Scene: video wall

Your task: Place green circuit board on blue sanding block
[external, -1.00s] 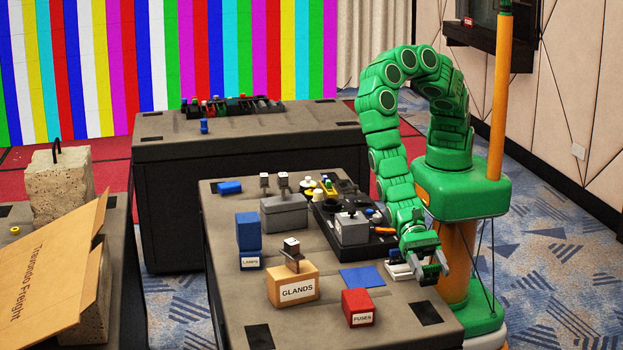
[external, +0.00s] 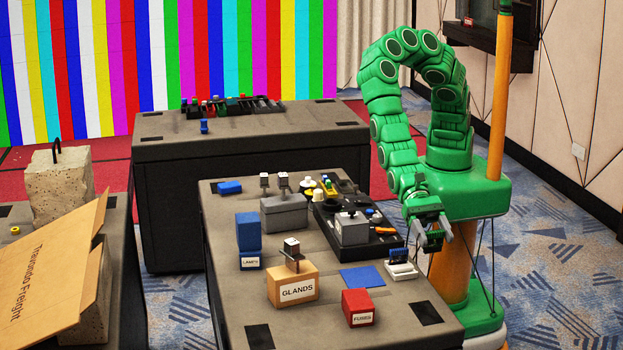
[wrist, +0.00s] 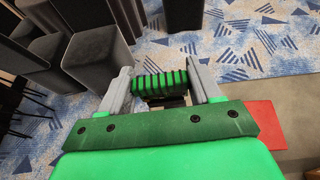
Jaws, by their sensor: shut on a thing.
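My gripper (external: 433,237) is raised in the air just right of the near table, beside the white rack. In the wrist view its two grey fingers are closed on a green ribbed piece (wrist: 160,84), which I take to be the green circuit board. The board is small and mostly hidden by the gripper in the external view. A plain blue block (external: 229,187), probably the blue sanding block, lies at the far left corner of the near table, well away from my gripper. Its top looks bare.
A white rack (external: 400,269) holding a blue piece stands near the table's right edge. A flat blue square (external: 362,277), a red fuses box (external: 358,306), a glands box (external: 292,287), a blue lamps box (external: 248,234), a grey box (external: 284,213) and a black tray (external: 384,248) crowd the table.

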